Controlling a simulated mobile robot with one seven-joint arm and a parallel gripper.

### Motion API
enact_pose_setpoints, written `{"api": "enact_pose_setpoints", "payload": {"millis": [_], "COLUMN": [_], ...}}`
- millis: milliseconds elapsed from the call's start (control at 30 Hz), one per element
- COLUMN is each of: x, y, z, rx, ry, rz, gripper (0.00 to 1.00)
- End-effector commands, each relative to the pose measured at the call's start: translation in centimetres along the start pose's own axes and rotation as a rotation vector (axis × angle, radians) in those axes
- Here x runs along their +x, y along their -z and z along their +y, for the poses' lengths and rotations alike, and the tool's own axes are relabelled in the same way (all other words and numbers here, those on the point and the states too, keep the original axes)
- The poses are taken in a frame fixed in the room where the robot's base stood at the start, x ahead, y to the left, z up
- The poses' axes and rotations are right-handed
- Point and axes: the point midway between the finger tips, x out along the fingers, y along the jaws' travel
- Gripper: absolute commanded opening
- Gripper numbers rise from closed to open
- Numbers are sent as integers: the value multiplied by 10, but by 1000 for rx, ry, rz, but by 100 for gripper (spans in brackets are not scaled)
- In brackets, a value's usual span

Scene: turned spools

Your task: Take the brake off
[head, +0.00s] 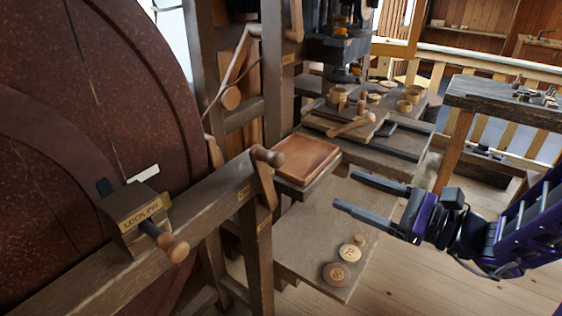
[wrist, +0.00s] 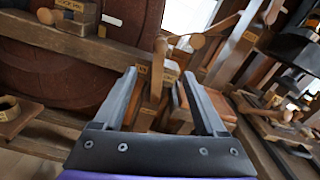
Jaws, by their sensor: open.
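A short wooden lever with a round knob (head: 264,178) stands on the end of the wooden beam beside the big wheel; it also shows in the wrist view (wrist: 157,75). Small brass plates sit near it, but their words are too small to read. I cannot tell for certain which part is the brake. My gripper (head: 346,190) is open and empty, its fingers pointing left towards the lever, clear of it. In the wrist view the lever appears between the fingertips (wrist: 158,73), farther away.
A box marked LOCK PIN (head: 135,215) with a wooden knob sits on the beam beside the brown wheel (head: 75,90). A reddish-brown tray (head: 304,158) lies behind my fingers. A side table (head: 500,97) stands at right.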

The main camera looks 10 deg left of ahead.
Motion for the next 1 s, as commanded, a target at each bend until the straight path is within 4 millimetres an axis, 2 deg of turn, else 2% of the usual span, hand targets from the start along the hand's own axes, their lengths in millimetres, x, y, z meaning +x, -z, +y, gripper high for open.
{"api": "enact_pose_setpoints", "payload": {"millis": [167, 700, 833, 1000], "x": [20, 134, 154, 169], "y": [0, 0, 0, 0], "z": [0, 1, 0, 0], "rx": [0, -1, -1, -1], "ry": [-1, -3, -1, 1], "rz": [-3, -2, -2, -1], "gripper": [74, 74, 74, 74]}}
